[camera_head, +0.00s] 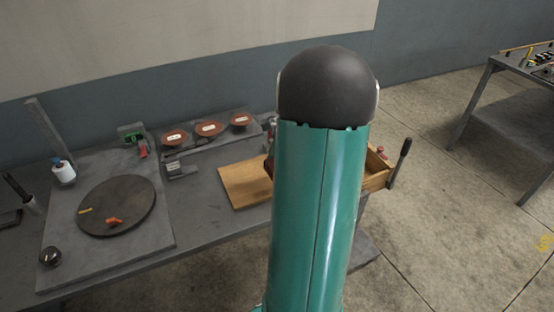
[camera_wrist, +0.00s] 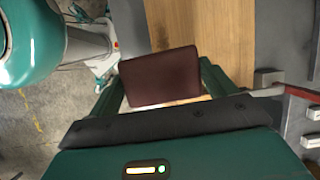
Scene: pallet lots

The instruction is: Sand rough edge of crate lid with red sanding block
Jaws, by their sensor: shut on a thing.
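My gripper (camera_wrist: 162,82) is shut on a dark red sanding block (camera_wrist: 160,75), with one finger at each side of it. The crate lid is a light brown wooden board (camera_wrist: 228,42) in the wrist view, beyond and partly behind the block. In the head view the lid (camera_head: 240,186) lies on the grey bench, and its right part is hidden by my green arm. My gripper is almost wholly hidden there. I cannot tell whether the block touches the lid.
A wooden box (camera_head: 376,172) with a dark handle (camera_head: 400,160) stands right of my arm. Left on the bench are a round dark plate (camera_head: 130,208), a rack with red-brown discs (camera_head: 208,129) and a small grey block (camera_head: 182,170). Another table (camera_head: 510,130) stands far right.

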